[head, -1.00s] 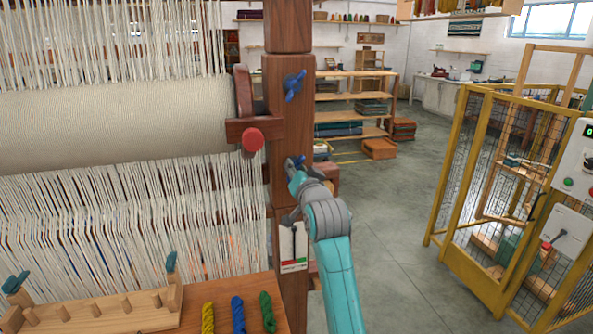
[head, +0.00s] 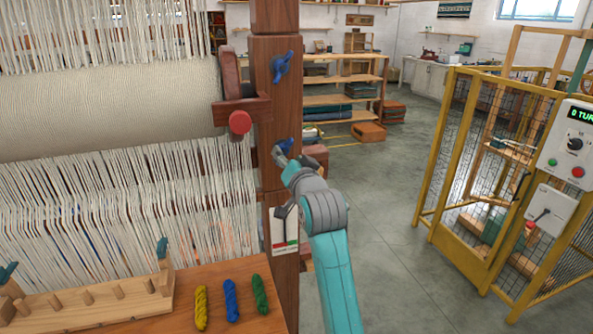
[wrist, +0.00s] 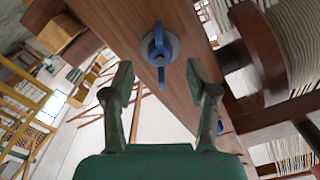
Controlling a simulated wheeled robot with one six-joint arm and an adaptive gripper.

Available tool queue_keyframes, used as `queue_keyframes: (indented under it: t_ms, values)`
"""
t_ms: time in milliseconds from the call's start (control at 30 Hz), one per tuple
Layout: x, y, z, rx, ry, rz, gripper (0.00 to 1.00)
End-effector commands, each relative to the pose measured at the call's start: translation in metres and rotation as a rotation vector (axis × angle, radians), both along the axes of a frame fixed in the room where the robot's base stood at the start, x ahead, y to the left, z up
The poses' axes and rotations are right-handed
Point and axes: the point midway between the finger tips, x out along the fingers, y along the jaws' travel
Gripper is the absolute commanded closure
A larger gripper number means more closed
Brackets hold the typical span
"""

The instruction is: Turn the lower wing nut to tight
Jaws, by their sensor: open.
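The lower wing nut (head: 284,147) is blue and sits on the dark wooden loom post (head: 273,110). In the wrist view the lower wing nut (wrist: 160,48) lies ahead, between the lines of my fingers, its wings pointing up and down in the picture. My gripper (wrist: 158,78) is open, one finger each side, with gaps to the nut and nothing held. In the head view my gripper (head: 282,158) is just below the nut and partly covers it. The upper wing nut (head: 283,66) is higher on the post; part of it seems to show behind the right finger (wrist: 222,127).
A white plate with a red and green strip (head: 284,245) is on the post below. A red knob (head: 240,122) and wooden bracket are left of the post. Wool skeins (head: 230,300) lie on a board at lower left. A yellow cage (head: 450,150) stands right; floor between is clear.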

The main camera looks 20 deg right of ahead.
Motion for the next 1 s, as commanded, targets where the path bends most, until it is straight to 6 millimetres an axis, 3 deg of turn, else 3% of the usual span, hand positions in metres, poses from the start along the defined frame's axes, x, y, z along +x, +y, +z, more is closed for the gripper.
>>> queue_keyframes:
  t_ms: [200, 400, 600, 1000]
  values:
    - [-0.045, 0.0, -0.001, 0.0, 0.0, 0.0, 0.42]
    - [-0.074, 0.0, 0.0, 0.0, 0.0, 0.0, 0.42]
    - [-0.085, 0.0, 0.0, 0.0, 0.0, 0.0, 0.42]
    - [-0.086, 0.0, 0.0, 0.0, 0.0, 0.0, 0.42]
